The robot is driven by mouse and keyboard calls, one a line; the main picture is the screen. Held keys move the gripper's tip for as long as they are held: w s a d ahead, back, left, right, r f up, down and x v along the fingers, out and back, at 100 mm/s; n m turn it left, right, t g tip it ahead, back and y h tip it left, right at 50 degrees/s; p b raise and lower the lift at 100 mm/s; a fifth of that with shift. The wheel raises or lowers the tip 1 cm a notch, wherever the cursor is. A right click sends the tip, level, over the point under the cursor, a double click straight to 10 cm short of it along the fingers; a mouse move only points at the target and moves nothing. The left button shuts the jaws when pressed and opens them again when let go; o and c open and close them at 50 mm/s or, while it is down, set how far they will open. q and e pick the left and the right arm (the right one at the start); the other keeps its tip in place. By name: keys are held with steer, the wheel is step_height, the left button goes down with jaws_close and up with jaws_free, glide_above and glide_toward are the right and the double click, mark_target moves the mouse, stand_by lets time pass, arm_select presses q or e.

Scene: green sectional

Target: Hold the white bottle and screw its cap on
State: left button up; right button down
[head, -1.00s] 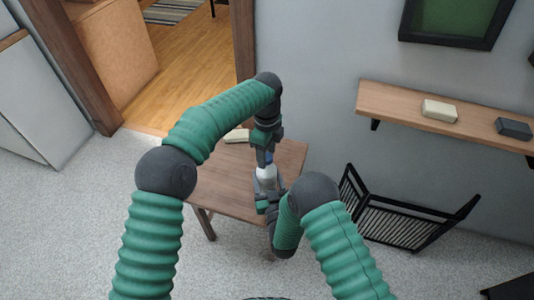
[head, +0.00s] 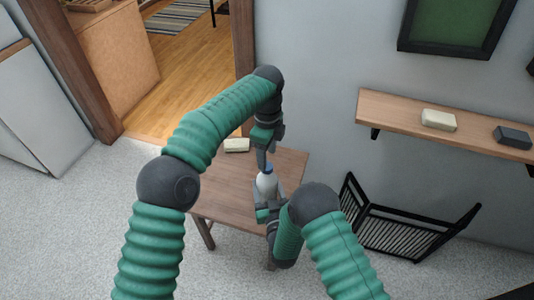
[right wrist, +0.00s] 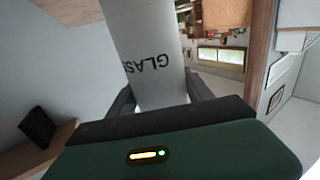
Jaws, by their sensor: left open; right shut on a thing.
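The white bottle (head: 266,185) is held upright above the small wooden table, with a blue cap (head: 267,168) at its top. My right gripper (head: 264,205) is shut on the bottle's lower part. In the right wrist view, the bottle (right wrist: 150,45) rises between the two dark fingers (right wrist: 160,95) and carries dark lettering. My left gripper (head: 264,160) points down from above, open, with its fingertips close to the cap. I cannot tell whether they touch it. The cap's seating on the neck is too small to make out.
The wooden table (head: 228,200) has a pale block (head: 236,145) at its back edge. A wall shelf (head: 390,110) at right holds a cream block (head: 438,120) and a dark block (head: 512,134). A black rack (head: 400,232) stands on the floor below.

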arm_select(q)
steer(key=n, duration=0.6)
steer(key=shift+s+a, duration=0.15)
steer(key=shift+a, duration=0.05)
steer(key=n, duration=0.3)
steer(key=shift+r+n, duration=0.15)
steer(key=shift+n, duration=0.25)
steer(key=n, duration=0.3)
steer(key=shift+a+r+g, duration=0.1)
steer(key=shift+r+g, duration=0.1)
steer(key=shift+g, duration=0.1)
steer(key=n, duration=0.2)
steer(key=r+n, duration=0.1)
steer(key=n, duration=0.3)
steer(key=shift+r+n, duration=0.3)
steer(key=n, duration=0.1)
steer(key=r+n, duration=0.1)
steer(key=n, duration=0.2)
steer(key=shift+w+d+r, duration=0.15)
steer(key=shift+w+d, duration=0.05)
steer(key=shift+d, duration=0.1)
glide_above(266, 185)
steer(key=w, duration=0.3)
step_height(266, 185, down, 8)
steer(key=shift+d+f, duration=0.1)
steer(key=shift+d, duration=0.05)
